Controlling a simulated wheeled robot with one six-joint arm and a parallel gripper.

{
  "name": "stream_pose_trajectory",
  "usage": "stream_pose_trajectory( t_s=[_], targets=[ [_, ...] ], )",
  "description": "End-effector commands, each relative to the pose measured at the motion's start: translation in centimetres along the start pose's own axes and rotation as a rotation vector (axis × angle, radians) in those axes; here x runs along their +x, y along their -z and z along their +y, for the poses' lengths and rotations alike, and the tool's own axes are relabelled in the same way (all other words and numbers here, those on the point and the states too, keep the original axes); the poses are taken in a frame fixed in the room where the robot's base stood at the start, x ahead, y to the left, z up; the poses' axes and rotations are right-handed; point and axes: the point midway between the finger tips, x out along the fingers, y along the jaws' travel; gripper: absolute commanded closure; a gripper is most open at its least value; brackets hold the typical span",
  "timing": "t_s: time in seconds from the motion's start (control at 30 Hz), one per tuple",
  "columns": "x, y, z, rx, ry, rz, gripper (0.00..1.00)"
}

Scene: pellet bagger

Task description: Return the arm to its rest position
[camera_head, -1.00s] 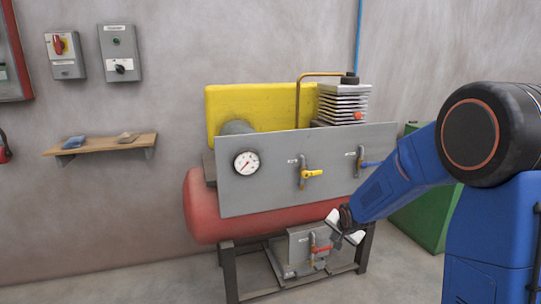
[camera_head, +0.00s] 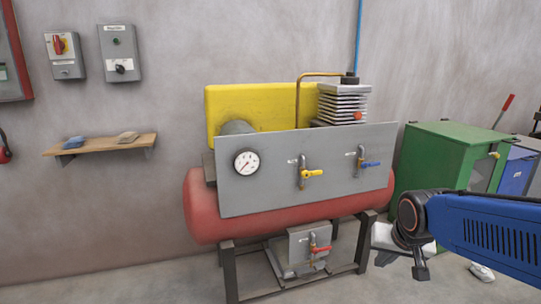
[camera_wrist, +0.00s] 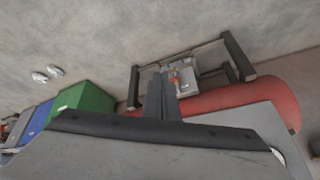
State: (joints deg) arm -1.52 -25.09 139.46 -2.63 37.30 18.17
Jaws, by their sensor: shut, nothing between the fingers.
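My blue arm (camera_head: 485,228) reaches in from the right edge of the head view, with the dark wrist at its left end. My gripper (camera_head: 420,272) hangs low beside the wrist, to the right of the compressor stand and apart from it. In the wrist view my gripper (camera_wrist: 160,82) shows as dark fingers held together with nothing between them. Behind it in that view are the red tank and the stand, seen tilted.
The compressor has a grey panel (camera_head: 225,194) with a gauge and yellow and blue valve handles, above a red tank (camera_head: 200,215). A red-handled valve (camera_head: 317,249) sits below. A green cabinet (camera_head: 430,160) stands behind my wrist. A wooden shelf (camera_head: 100,147) hangs left. Floor at front left is clear.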

Motion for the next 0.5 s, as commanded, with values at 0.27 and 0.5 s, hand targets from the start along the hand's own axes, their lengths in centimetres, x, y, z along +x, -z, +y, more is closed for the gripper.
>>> stream_pose_trajectory(
  t_s=[0.27,0.5],
  targets=[
    [-5.0,-6.8,2.2,-0.135,-0.002,-0.037,1.0],
    [-7.5,-11.7,3.5,-0.23,0.002,-0.071,1.0]
  ],
)
